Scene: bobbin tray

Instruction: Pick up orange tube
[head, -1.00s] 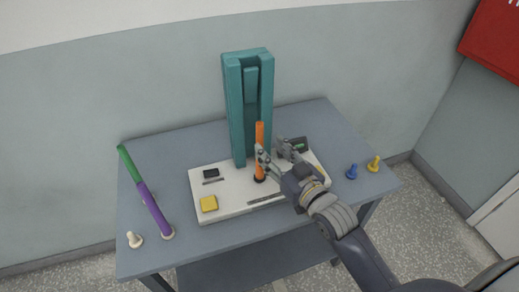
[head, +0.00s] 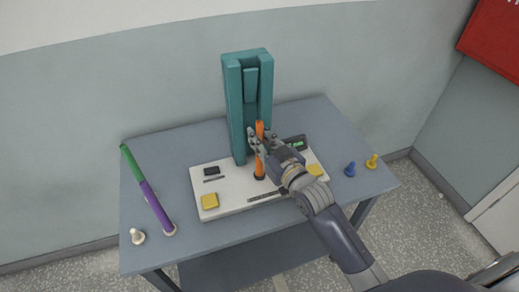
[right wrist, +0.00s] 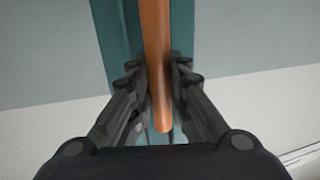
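The orange tube (head: 259,126) stands nearly upright, its foot in a dark ring on the white board. My right gripper (head: 261,138) reaches it from the right, with one finger on each side of its upper part. In the right wrist view, the fingertips (right wrist: 159,72) close in against both sides of the tube (right wrist: 156,30), with no clear gap. One end of the tube shows between the fingers. My left gripper is not in view.
A teal tower (head: 235,110) rises close behind the tube. The white board (head: 235,187) bears yellow blocks and dark parts. Blue (head: 350,170) and yellow (head: 372,161) pegs stand at right.

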